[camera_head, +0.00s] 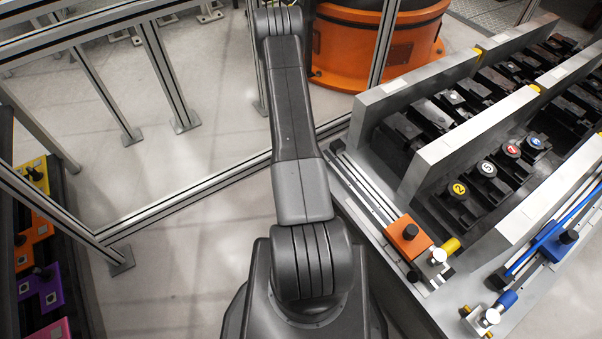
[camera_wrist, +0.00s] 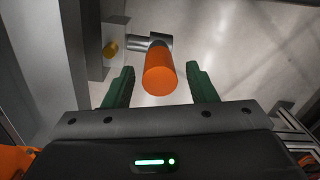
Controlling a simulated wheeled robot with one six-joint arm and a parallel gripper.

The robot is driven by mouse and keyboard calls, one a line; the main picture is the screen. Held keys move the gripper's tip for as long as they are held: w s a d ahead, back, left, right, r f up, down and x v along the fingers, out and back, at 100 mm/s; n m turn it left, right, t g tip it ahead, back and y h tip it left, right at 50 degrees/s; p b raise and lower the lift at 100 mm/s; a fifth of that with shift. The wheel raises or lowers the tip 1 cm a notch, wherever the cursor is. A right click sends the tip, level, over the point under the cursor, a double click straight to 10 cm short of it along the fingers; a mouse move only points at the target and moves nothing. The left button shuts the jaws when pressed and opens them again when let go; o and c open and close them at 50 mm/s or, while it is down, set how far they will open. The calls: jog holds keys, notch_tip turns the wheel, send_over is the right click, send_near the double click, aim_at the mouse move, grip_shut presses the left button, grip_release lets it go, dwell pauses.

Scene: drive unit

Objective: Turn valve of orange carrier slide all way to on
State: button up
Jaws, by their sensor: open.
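In the wrist view an orange cylindrical valve handle (camera_wrist: 160,78) sticks out from a metal valve body (camera_wrist: 150,42). My gripper (camera_wrist: 160,70) is open, with one green finger on each side of the handle. Gaps show between the handle and both fingers, so it is not gripped. In the head view an orange carrier slide (camera_head: 402,240) with a black knob sits on the rails, beside a valve with a yellow handle (camera_head: 447,247). My gripper does not show in the head view; my arm reaches away to the top.
A blue carrier slide (camera_head: 553,241) and a blue-handled valve (camera_head: 506,300) are at the right. Grey upright plates (camera_head: 470,140) flank rows of black fixtures. A metal frame (camera_head: 165,75) stands at the left. In the wrist view a grey wall (camera_wrist: 72,50) is close on the left.

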notch_tip(320, 180, up, 11)
jog(key=p, duration=0.8)
jog(key=shift+r, duration=0.15)
jog(key=shift+w+f, duration=0.1)
jog(key=shift+f, duration=0.1)
dwell(2.4)
notch_tip(320, 180, down, 14)
jog(key=b, duration=1)
jog(key=shift+r, duration=0.25)
jog(key=shift+r, duration=0.1)
